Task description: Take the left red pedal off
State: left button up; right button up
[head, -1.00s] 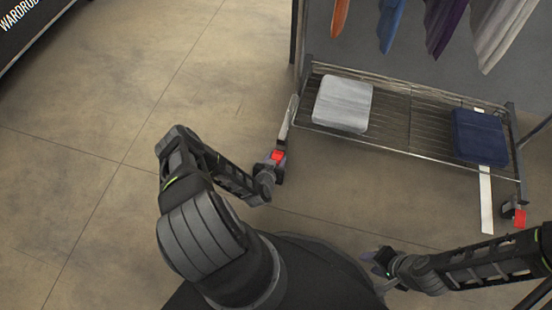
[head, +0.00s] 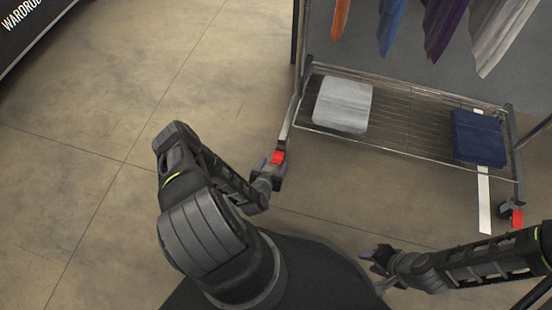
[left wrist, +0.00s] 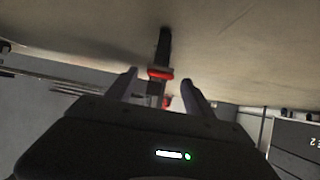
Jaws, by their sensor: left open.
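The left red pedal (head: 278,157) is at the foot of the clothes rack's left end, low near the floor. My left gripper (head: 273,170) is right at it, coming from the front. In the left wrist view the red pedal (left wrist: 160,73) shows between the two fingers of my left gripper (left wrist: 159,84), which stand open on either side of it. I see a gap between each finger and the pedal; contact cannot be told. A second red pedal (head: 517,217) is at the rack's right foot. My right gripper (head: 372,262) is open and empty above the floor.
The clothes rack (head: 410,88) has a wire shelf with a grey folded stack (head: 342,104) and a navy one (head: 478,137). Garments hang above. A white strip (head: 485,200) lies on the floor by the right end. The floor at left is clear.

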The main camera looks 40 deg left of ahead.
pick_arm(q)
jog(key=v, duration=0.3)
jog(key=shift+p, duration=0.3)
jog(key=shift+d, duration=0.1)
